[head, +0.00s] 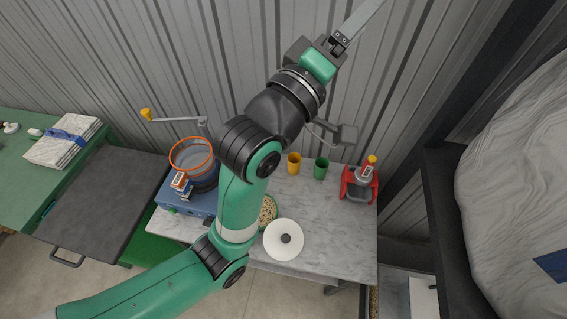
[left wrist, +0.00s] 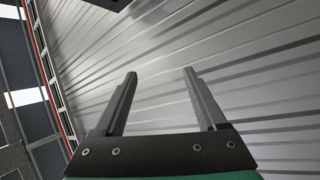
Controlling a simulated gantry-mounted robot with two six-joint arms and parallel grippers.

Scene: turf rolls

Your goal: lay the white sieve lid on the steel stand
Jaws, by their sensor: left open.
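The white lid (head: 284,246), a round disc with a dark knob, lies on the marble-look table at its front middle. My left arm reaches across the table above it, and my left gripper (head: 362,18) is high against the corrugated wall, well away from the lid. In the left wrist view the left gripper (left wrist: 159,76) is open with nothing between its two fingers. I cannot pick out the steel stand with certainty; part of the table is hidden behind my arm. My right gripper is not in view.
A pot with an orange rim (head: 191,143) sits on a blue device (head: 185,198). A yellow cup (head: 294,164), a green cup (head: 321,168) and a red holder (head: 356,190) stand at the back. A bowl of grains (head: 268,212) is beside the lid. The front right tabletop is clear.

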